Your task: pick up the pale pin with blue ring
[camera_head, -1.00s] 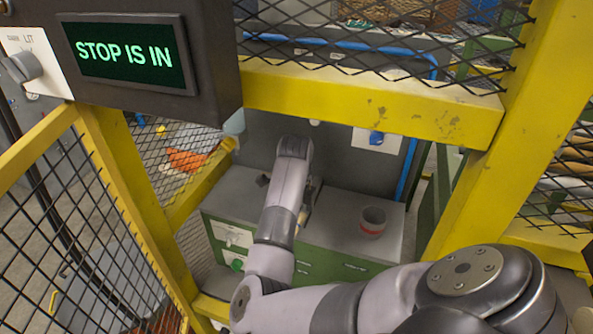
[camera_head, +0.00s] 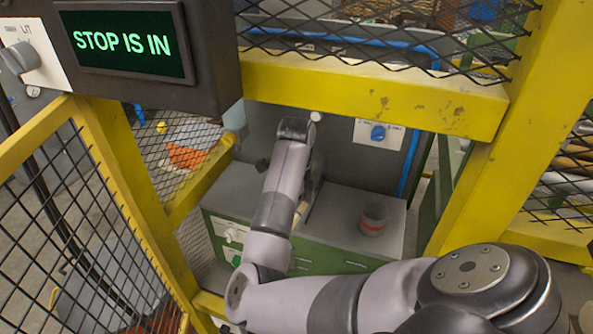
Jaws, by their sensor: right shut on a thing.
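My right arm reaches through the opening of the yellow frame, and its forearm points away and then down at the wrist. My right gripper (camera_head: 308,207) is mostly hidden behind that forearm, above the grey top of the green cabinet. It is shut on a small pale piece, the pale pin (camera_head: 300,212), of which only a bit shows beside the forearm. The blue ring cannot be made out. My left gripper is not in view.
A blue knob (camera_head: 377,133) sits on the back panel.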

